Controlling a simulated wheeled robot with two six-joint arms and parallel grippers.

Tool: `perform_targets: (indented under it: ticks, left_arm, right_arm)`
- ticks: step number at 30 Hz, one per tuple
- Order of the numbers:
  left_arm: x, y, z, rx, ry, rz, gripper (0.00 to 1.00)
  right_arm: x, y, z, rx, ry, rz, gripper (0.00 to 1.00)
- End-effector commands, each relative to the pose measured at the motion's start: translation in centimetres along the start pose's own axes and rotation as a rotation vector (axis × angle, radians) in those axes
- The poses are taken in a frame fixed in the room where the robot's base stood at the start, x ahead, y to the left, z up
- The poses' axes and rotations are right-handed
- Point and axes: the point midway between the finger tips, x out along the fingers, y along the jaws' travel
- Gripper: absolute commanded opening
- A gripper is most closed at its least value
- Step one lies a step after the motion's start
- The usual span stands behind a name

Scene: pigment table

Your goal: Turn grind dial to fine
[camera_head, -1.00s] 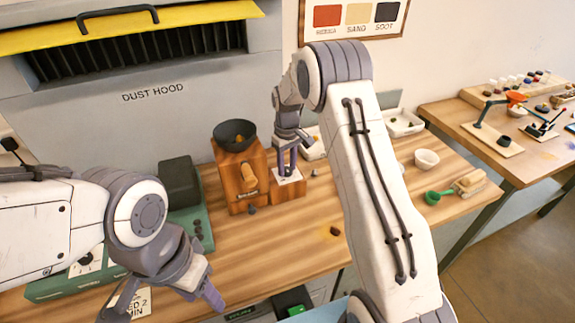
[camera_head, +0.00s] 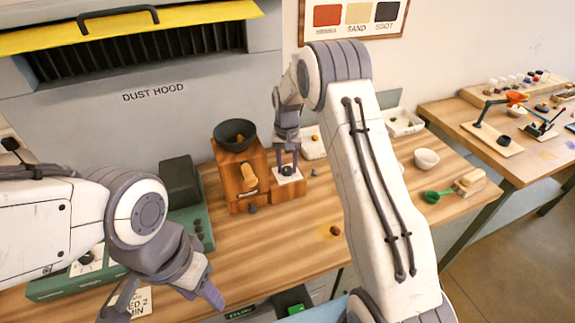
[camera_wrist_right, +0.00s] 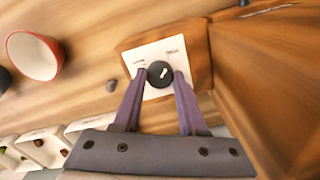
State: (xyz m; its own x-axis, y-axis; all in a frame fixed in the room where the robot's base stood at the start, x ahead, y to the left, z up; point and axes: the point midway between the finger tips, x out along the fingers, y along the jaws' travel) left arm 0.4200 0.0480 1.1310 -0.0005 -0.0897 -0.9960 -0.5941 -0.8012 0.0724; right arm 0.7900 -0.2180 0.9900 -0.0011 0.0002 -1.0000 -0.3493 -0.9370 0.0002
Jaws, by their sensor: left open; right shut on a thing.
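The grind dial is a black round knob with a white pointer mark, set on a white plate on a wooden block. It shows in the right wrist view (camera_wrist_right: 160,74) and small in the head view (camera_head: 287,170). Its mark tilts slightly right of straight up; the plate's lettering at left and right is too blurred to read. My right gripper (camera_wrist_right: 161,77) is shut on the dial, one purple finger on each side; it also shows in the head view (camera_head: 286,165). My left gripper (camera_head: 162,304) is open and empty over the table's front left.
The wooden grinder (camera_head: 240,177) with a dark bowl (camera_head: 235,134) on top stands just left of the dial block. A green machine (camera_head: 196,221) stands further left. A white bowl (camera_head: 427,158), a green scoop (camera_head: 440,196) and a brush lie at the right. The front middle is mostly clear.

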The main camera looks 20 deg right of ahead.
Motion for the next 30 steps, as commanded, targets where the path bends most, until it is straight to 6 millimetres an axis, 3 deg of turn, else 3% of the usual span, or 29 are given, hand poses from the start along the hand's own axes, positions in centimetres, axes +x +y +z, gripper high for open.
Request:
perform_targets:
  ticks: [15, 16, 18, 30]
  left_arm:
    - [-0.02, 0.00, 0.00, 0.000, 0.000, 0.000, 0.50]
    - [-0.02, 0.00, 0.00, 0.000, 0.000, 0.000, 0.50]
    - [-0.02, 0.00, 0.00, 0.000, 0.000, 0.000, 0.50]
    - [0.23, -0.02, 0.01, 0.000, 0.000, 0.000, 0.50]
  right_arm:
    - [-0.16, -0.02, -0.15, 0.018, 0.005, -0.001, 0.00]
    - [-0.16, -0.02, -0.15, 0.018, 0.005, -0.001, 0.49]
    - [-0.15, -0.02, -0.14, 0.018, 0.005, -0.001, 0.70]
    - [-0.64, -0.04, -0.13, 0.017, 0.005, -0.001, 0.70]
